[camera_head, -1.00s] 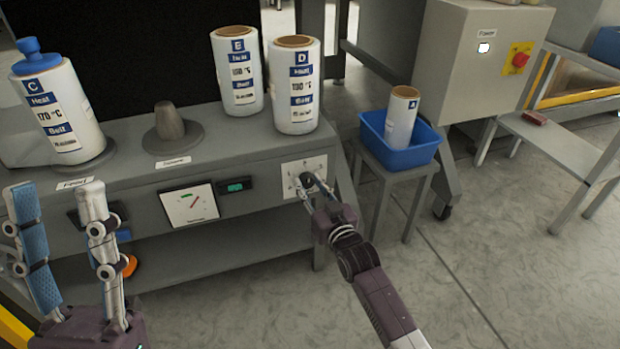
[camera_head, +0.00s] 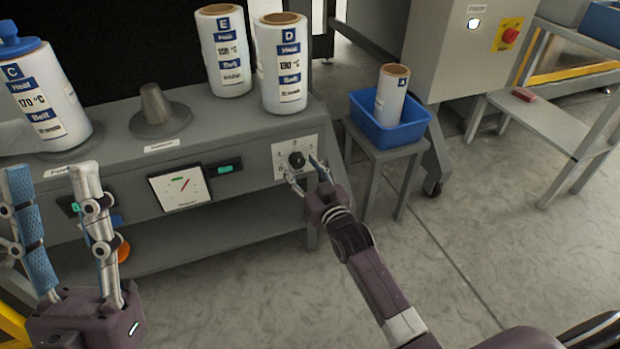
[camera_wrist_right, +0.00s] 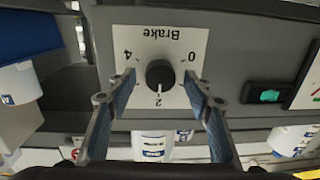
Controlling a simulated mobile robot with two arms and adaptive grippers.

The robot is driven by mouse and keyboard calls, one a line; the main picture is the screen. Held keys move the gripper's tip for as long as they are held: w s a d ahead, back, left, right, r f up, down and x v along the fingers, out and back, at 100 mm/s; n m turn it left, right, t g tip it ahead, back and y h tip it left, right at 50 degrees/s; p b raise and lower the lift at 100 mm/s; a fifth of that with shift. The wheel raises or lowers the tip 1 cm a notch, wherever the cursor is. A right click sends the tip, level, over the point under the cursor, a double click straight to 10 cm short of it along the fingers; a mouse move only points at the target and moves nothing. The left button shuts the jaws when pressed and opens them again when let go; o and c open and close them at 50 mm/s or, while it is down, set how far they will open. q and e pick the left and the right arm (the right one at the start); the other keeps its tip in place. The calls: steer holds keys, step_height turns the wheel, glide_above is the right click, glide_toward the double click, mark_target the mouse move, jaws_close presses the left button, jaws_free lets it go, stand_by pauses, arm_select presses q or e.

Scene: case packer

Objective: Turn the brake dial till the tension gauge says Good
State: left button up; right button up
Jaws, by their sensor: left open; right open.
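The brake dial (camera_head: 297,159) is a black knob on a white plate at the machine's right front. In the right wrist view the dial (camera_wrist_right: 159,73) has its white mark at the 2, on a scale read upside down. My right gripper (camera_head: 302,168) is open. Its fingertips (camera_wrist_right: 158,88) stand either side of the knob, with gaps showing. The tension gauge (camera_head: 178,188) is a white square with a red needle slanting up right and a green band at the top; I cannot tell whether the needle lies in the band. My left gripper (camera_head: 49,170) is open and empty at the left.
A green-lit display (camera_head: 225,168) sits between gauge and dial. Rolls C (camera_head: 45,100), E (camera_head: 224,55) and D (camera_head: 283,65) stand on the machine top. A blue bin (camera_head: 398,135) holding roll A (camera_head: 391,95) is on a stool.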

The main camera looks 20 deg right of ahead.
steer(key=s+d, duration=0.1)
steer(key=s, duration=1)
steer(key=shift+r, duration=0.15)
steer(key=shift+s+r, duration=0.1)
